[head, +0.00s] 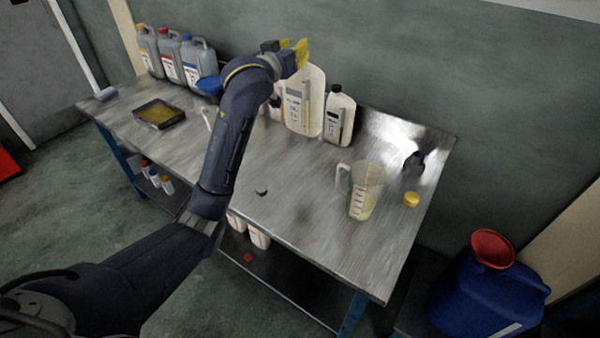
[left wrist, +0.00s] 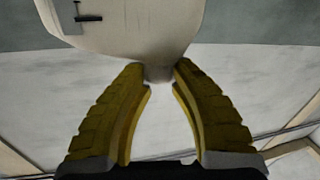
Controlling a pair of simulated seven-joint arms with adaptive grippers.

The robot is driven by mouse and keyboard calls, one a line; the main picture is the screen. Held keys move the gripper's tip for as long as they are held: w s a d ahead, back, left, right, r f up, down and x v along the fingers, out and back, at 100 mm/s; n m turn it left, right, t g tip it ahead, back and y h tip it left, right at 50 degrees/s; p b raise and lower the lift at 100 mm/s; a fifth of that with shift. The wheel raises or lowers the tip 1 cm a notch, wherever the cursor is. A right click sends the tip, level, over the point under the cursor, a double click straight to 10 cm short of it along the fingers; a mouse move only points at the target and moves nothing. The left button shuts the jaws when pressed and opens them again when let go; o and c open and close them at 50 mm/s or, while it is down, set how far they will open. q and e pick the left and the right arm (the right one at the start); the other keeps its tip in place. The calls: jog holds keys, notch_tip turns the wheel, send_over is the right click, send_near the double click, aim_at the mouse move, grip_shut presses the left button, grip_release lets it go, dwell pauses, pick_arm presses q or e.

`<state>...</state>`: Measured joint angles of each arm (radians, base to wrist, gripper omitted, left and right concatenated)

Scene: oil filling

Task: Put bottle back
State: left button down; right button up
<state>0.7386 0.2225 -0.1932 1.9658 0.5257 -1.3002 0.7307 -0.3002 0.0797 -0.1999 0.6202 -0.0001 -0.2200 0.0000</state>
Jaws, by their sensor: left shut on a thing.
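A large cream bottle (head: 305,103) is upright at the back of the metal table, beside a smaller white bottle with a black cap (head: 340,117). My left gripper (head: 298,52) is at the top of the large bottle, with its yellow fingers shut on the neck. In the left wrist view the fingertips (left wrist: 160,75) close around the narrow neck of the bottle (left wrist: 125,25). I cannot tell whether its base touches the table. My left arm hides part of the table to its left. My right gripper is not in view.
A measuring jug (head: 366,190) with yellowish liquid, a yellow cap (head: 411,199) and a dark object (head: 414,160) are on the right. An oil tray (head: 142,106) and grey jugs (head: 197,64) are on the left. The table's front middle is mostly clear, with a small dark cap (head: 261,192).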

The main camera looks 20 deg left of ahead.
aim_at(292, 113)
pick_arm(q)
jog(key=shift+w+a, duration=0.75)
jog(key=shift+w, duration=0.1)
jog(key=shift+f, duration=0.25)
notch_tip(292, 113, down, 20)
jog(key=shift+r, duration=0.2)
jog(key=c, duration=1.6)
grip_release()
jog(key=shift+f, duration=0.25)
jog(key=o, duration=0.4)
jog(key=shift+r, duration=0.1)
